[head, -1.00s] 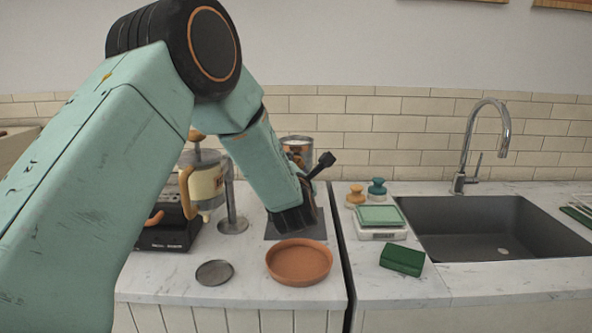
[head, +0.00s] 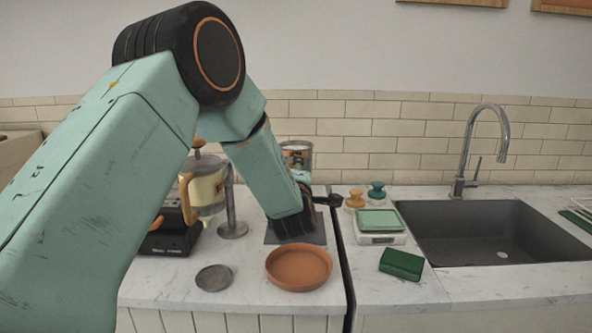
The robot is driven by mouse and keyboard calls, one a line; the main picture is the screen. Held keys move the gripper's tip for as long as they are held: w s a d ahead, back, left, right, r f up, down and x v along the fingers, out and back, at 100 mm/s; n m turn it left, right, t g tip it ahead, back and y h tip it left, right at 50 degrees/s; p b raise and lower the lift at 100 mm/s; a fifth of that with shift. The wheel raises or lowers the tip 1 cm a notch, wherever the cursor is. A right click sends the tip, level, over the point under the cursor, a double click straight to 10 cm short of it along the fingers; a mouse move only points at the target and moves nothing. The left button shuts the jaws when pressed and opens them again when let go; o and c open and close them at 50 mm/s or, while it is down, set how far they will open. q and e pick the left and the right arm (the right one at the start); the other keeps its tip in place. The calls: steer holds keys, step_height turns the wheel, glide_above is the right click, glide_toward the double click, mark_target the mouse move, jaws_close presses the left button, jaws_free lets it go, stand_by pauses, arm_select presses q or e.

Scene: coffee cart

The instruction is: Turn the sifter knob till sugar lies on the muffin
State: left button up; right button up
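My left arm reaches in from the left and covers the middle of the counter. Its dark wrist end (head: 293,224) is low over a dark square mat (head: 310,239). A black jutting part (head: 328,200) sticks out to the right from behind the forearm. I cannot tell whether it is a gripper finger or the sifter knob. My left gripper's fingertips are hidden, so its opening does not show. A metal can (head: 297,152) with pale contents shows behind the forearm and may be the sifter. No muffin is visible. My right gripper is out of view.
A terracotta dish (head: 299,268) and a small grey disc (head: 214,278) lie in front. A glass jug (head: 205,190) with an orange handle is left.

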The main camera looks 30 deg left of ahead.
arm_select(q)
steer(key=shift+f+m+p, duration=0.1)
steer(key=shift+m+p, duration=3.45)
steer(key=shift+m, duration=4.75)
steer(key=o, duration=1.2)
steer(key=shift+c, duration=0.2)
steer(key=shift+s, duration=0.1)
steer(key=v, duration=1.2)
